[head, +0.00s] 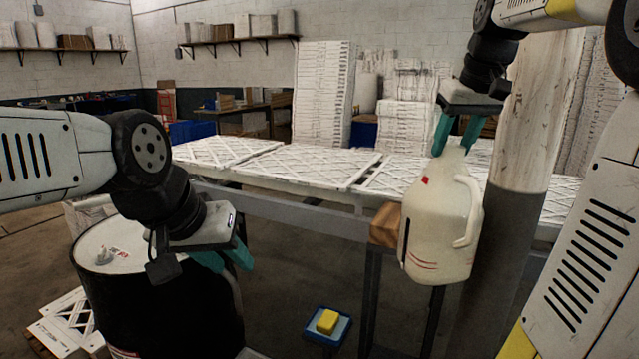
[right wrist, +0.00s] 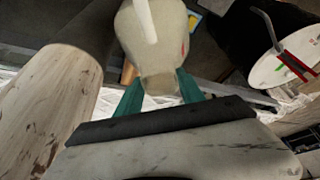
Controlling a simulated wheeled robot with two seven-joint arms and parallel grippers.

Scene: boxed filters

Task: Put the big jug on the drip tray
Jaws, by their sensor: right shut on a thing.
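The big jug (head: 432,230) is cream-white with a side handle and red marks. My right gripper (head: 454,148) is shut on its narrow top and holds it upright, a little tilted, in the air before the table's front edge. In the right wrist view the jug (right wrist: 150,40) sits between the teal fingers. My left gripper (head: 236,262) is empty beside the black drum, its teal fingers apart. A small blue tray (head: 313,334) with a yellow block on it lies low, near the floor; I cannot tell whether it is the drip tray.
A black drum (head: 160,310) with a white lid stands at left. A long table (head: 290,205) with white filters spans behind the jug. A wooden block (head: 385,226) is next to the jug. A thick post (head: 520,200) stands just right of it. Open floor lies around the blue tray.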

